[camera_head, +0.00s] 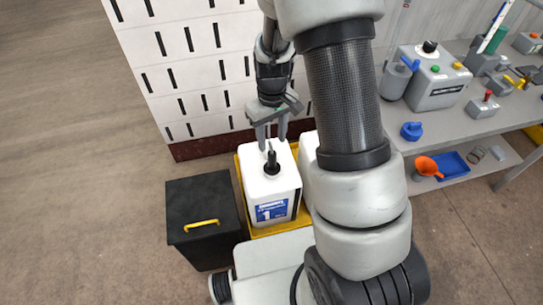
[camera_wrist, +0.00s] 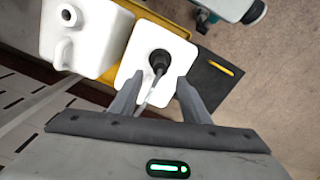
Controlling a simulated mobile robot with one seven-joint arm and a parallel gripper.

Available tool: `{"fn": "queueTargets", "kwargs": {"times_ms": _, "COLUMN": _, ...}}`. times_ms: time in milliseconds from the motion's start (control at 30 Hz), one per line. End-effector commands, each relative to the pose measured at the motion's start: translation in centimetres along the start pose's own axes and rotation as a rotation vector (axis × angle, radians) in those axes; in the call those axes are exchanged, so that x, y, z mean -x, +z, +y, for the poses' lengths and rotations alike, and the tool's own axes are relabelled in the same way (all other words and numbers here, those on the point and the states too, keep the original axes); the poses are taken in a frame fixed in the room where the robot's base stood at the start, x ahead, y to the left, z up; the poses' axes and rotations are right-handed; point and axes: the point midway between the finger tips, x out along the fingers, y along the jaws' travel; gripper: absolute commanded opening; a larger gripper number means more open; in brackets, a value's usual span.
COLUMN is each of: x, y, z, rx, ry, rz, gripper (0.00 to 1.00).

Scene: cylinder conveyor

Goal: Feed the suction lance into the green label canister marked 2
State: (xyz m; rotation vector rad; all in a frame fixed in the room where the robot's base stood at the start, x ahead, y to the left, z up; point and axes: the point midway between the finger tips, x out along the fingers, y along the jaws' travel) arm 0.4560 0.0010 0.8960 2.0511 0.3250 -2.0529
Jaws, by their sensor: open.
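A white canister with a blue label marked 1 (camera_head: 268,190) stands upright in front of the wall. The black head of the suction lance (camera_head: 272,163) sticks up from its neck; the lance head also shows in the wrist view (camera_wrist: 159,61), with a thin grey line running from it between my fingers. My gripper (camera_head: 272,141) is open above the lance head, its fingers (camera_wrist: 155,88) apart on either side of the line. A second white canister (camera_wrist: 88,42) stands alongside, with an open neck; in the head view my arm hides most of it. No green label shows.
Both canisters stand in a yellow tray (camera_head: 241,187). A black box (camera_head: 203,205) with a yellow handle is close on the left. A white slotted panel (camera_head: 190,75) rises behind. A grey bench (camera_head: 440,125) with bottles and tools is at the right. Open floor lies left.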

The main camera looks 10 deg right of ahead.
Motion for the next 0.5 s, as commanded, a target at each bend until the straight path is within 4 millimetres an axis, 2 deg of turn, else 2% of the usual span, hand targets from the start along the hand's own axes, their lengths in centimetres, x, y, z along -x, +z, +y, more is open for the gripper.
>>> {"fn": "queueTargets", "kwargs": {"times_ms": 33, "x": -1.3, "y": 0.1, "z": 0.0, "rx": -0.001, "ry": -0.002, "rz": -0.005, "gripper": 0.43}}
{"fn": "queueTargets", "kwargs": {"times_ms": 300, "x": -6.5, "y": 0.1, "z": 0.0, "rx": -0.001, "ry": -0.001, "rz": -0.003, "gripper": 0.43}}
{"fn": "queueTargets", "kwargs": {"times_ms": 500, "x": -9.2, "y": 0.1, "z": 0.0, "rx": -0.001, "ry": -0.001, "rz": -0.002, "gripper": 0.43}}
